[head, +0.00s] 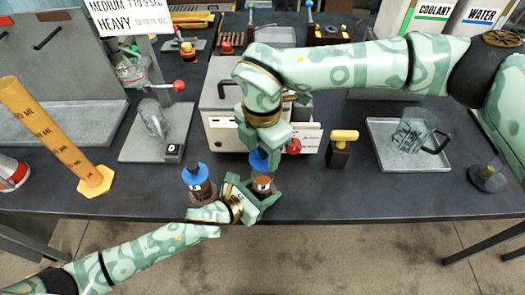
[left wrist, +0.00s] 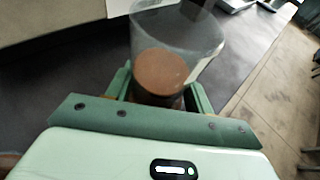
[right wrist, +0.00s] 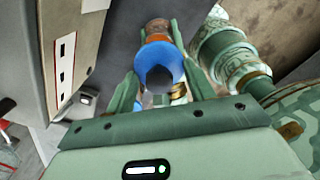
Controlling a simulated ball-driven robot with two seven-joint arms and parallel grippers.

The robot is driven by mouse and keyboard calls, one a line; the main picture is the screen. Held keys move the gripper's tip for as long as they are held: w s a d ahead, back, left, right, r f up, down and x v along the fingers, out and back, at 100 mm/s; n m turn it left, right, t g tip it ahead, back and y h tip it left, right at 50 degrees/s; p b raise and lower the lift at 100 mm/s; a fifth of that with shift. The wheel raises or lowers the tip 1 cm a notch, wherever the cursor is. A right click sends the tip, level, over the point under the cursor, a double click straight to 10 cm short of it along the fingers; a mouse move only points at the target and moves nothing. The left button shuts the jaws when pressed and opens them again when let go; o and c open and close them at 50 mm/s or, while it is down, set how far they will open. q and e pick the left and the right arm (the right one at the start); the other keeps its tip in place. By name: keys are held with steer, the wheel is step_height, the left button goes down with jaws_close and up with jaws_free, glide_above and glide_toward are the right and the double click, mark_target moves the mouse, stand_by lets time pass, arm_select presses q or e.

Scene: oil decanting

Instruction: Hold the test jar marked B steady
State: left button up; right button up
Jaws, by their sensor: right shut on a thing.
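A clear test jar with brown liquid (head: 263,185) stands near the table's front edge. Its mark is too small to read. My left gripper (head: 256,196) has its fingers on either side of the jar, low down. In the left wrist view the jar (left wrist: 165,72) shows between the fingers, with no cap on it; whether they press on it is unclear. My right gripper (head: 268,148) is just above the jar, shut on a blue cap (head: 258,160). The cap (right wrist: 160,70) fills the space between its fingers in the right wrist view.
A second blue-capped jar (head: 198,184) stands close to the left. A beige machine (head: 225,120) is right behind. A yellow-topped block (head: 342,145) and a tray with a glass jug (head: 412,138) are to the right. An orange measuring column (head: 50,135) leans at far left.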

arm_select(q)
steer(key=shift+o, duration=0.6)
steer(key=shift+s+a+f+y, duration=0.25)
steer(key=shift+s+f+y, duration=0.05)
steer(key=shift+f, duration=0.2)
arm_select(e)
steer(key=shift+s, duration=0.15)
arm_select(q)
steer(key=shift+w, duration=0.1)
steer(key=shift+s+a+r, duration=0.2)
steer(key=shift+s+a, duration=0.1)
steer(key=shift+a, duration=0.15)
arm_select(e)
steer(key=shift+r, duration=0.15)
steer(key=shift+r+p, duration=0.8)
steer(key=shift+p, duration=0.1)
arm_select(q)
steer(key=v, duration=1.1)
steer(key=shift+d+r, duration=0.2)
steer(key=shift+r, duration=0.05)
arm_select(e)
steer(key=shift+w, duration=0.2)
steer(key=shift+s+a, duration=0.1)
